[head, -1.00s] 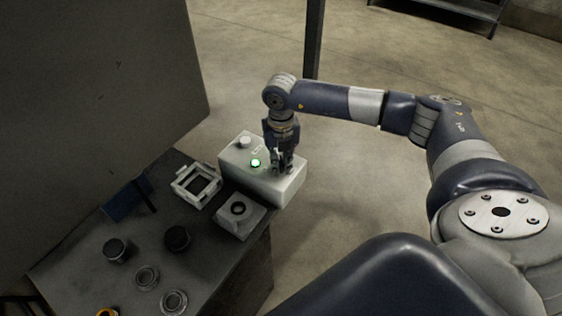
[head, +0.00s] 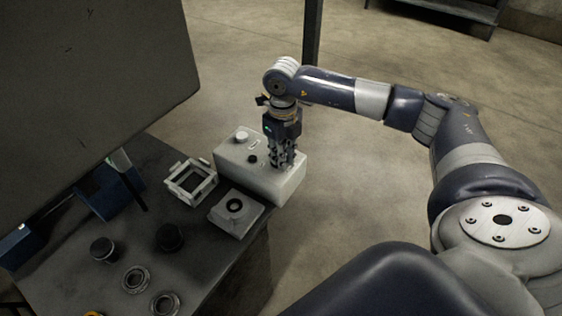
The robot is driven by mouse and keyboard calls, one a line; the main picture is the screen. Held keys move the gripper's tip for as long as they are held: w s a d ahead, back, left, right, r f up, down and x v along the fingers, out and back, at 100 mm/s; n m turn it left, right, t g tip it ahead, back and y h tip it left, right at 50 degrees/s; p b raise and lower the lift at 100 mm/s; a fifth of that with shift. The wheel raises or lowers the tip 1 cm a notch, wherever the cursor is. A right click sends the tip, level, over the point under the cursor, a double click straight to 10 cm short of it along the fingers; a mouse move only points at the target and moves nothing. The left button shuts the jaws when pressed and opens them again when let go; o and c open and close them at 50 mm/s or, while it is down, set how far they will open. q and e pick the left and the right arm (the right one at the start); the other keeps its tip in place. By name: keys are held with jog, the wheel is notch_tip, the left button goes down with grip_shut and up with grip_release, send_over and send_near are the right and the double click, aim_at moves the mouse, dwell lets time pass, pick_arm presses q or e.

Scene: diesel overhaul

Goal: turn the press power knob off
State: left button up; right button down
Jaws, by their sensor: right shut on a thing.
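The press control box (head: 262,180) is a pale box at the far right end of the dark bench. On its top are a pale round knob (head: 241,136) at the left and a small round lamp (head: 252,159) that looks dark. My right gripper (head: 281,166) points down onto the right part of the box top and is shut on the power knob, which its fingers hide. My left gripper is not in view.
A white square frame (head: 190,182) and a grey block with a dark round hole (head: 236,212) stand close to the box. Dark cylinders (head: 170,237) and metal rings (head: 136,279) lie nearer on the bench. A large grey panel (head: 90,80) rises at the left. Floor right of the box is clear.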

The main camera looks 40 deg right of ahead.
jog(key=n+b, duration=0.1)
jog(key=n, duration=0.1)
jog(key=n+b, duration=0.1)
jog(key=n, duration=0.1)
jog(key=d+n+b, duration=0.1)
jog(key=n+b, duration=0.1)
jog(key=shift+w+f, duration=0.15)
jog(key=shift+w, duration=0.1)
jog(key=n+b, duration=0.1)
jog(key=n, duration=0.2)
jog(key=shift+w+d+b, duration=0.1)
jog(key=shift+w+b, duration=0.05)
jog(key=shift+b, duration=0.2)
jog(key=shift+w+r+n+b, duration=0.1)
jog(key=shift+n+b, duration=0.1)
jog(key=shift+n, duration=0.35)
jog(key=shift+r+n+b, duration=0.1)
jog(key=shift+n+b, duration=0.05)
jog(key=shift+n, duration=0.4)
jog(key=c, duration=1.6)
grip_release()
notch_tip(320, 180, up, 12)
